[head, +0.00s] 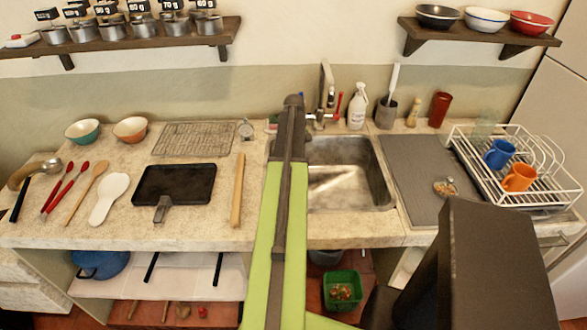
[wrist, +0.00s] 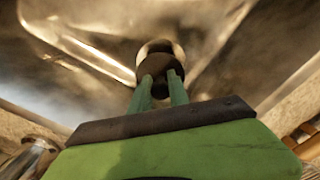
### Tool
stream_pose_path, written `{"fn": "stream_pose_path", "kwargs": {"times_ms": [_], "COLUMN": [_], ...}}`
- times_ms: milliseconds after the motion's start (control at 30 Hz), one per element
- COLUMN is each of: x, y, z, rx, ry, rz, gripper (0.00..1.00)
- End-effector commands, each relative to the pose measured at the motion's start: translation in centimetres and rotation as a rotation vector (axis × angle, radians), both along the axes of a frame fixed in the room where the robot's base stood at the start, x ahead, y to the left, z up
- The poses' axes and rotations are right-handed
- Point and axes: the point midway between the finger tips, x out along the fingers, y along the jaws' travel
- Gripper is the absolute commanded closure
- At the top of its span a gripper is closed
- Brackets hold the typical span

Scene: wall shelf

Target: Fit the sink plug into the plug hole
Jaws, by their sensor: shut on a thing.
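The metal sink (head: 350,185) is set into the worktop right of centre in the head view. Its basin (wrist: 80,30) fills the upper part of the wrist view. My gripper (wrist: 161,84) is shut on the sink plug (wrist: 161,66), a small dark rounded piece at its fingertips. A pale round shape shows just beyond the plug; I cannot tell whether it is part of the plug or the plug hole. In the head view my green arm crosses the left side of the sink and hides the gripper and plug. The plug hole is not clearly visible.
The tap (head: 322,115) and a white soap bottle (head: 357,106) stand behind the sink. A dish rack (head: 520,205) with a blue mug (head: 500,153) and an orange mug (head: 519,178) is at right. A rolling pin (head: 238,190) and black pan (head: 174,184) lie left.

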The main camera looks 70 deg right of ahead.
Motion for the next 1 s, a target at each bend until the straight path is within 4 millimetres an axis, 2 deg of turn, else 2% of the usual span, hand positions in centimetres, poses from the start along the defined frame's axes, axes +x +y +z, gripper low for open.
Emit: {"fn": "stream_pose_path", "kwargs": {"times_ms": [267,800,1000], "x": [0.0,0.0,0.0], "y": [0.1,0.1,0.1], "z": [-0.3,-5.5,-5.8], "rx": [0.000,0.000,0.000], "ry": [0.000,0.000,0.000], "rz": [-0.001,-0.001,-0.001], "gripper": [1.00,1.00,1.00]}}
